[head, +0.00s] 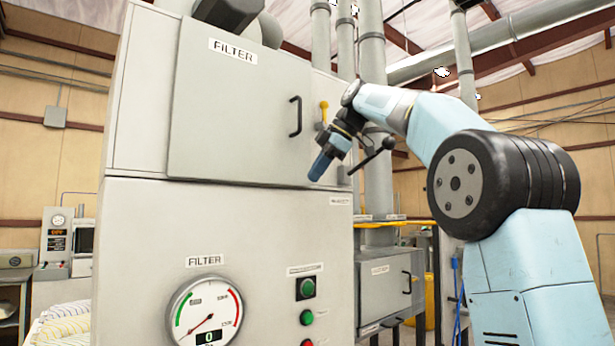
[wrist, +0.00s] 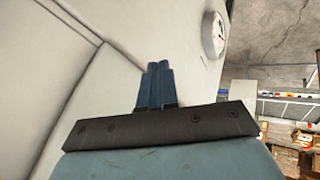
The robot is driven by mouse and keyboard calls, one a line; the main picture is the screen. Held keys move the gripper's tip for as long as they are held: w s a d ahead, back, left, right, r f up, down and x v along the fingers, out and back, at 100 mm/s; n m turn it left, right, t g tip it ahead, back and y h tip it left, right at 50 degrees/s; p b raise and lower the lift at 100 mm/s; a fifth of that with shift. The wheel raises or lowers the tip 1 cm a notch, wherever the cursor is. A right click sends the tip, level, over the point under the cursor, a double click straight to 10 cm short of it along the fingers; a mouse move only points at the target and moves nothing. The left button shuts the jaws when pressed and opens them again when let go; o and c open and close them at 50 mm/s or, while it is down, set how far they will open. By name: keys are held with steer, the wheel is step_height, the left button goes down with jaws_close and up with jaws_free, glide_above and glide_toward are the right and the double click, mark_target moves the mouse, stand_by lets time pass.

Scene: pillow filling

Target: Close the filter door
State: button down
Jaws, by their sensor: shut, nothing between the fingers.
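The filter door (head: 235,110) is a flat grey panel labelled FILTER on the upper part of the cabinet, with a black handle (head: 295,117) near its right edge. It looks nearly flush with the cabinet; I cannot tell whether a small gap remains. My gripper (head: 319,168) points down and left, just beside the door's lower right corner. Its blue fingers are together and empty. I cannot tell whether they touch the door. In the wrist view the shut fingers (wrist: 158,82) lie before grey cabinet surfaces with a seam to their left.
The grey cabinet (head: 140,225) carries a round gauge (head: 206,312), which also shows in the wrist view (wrist: 214,34). Buttons (head: 307,318) sit right of the gauge. A yellow-topped lever (head: 323,112) stands beside the door. Vertical pipes (head: 372,45) rise behind my arm.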

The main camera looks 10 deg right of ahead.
steer(key=w+v, duration=0.1)
steer(key=v, duration=0.7)
steer(key=shift+d+r, duration=0.15)
steer(key=shift+d, duration=0.2)
steer(key=shift+s, duration=0.1)
steer(key=s+d+f+m+h, duration=0.2)
steer(key=s+f+m, duration=0.5)
steer(key=f, duration=0.8)
steer(key=s+d+f+m+t+h, duration=0.1)
steer(key=s+f+m, duration=0.5)
steer(key=s+f, duration=0.8)
steer(key=s+d+f+m+h, duration=0.3)
steer(key=s+d+f+m, duration=0.2)
steer(key=s+f, duration=0.5)
step_height(320, 180, down, 6)
steer(key=m, duration=0.2)
steer(key=shift+s+m+t, duration=0.3)
steer(key=shift+s, duration=0.05)
steer(key=shift+f, duration=0.1)
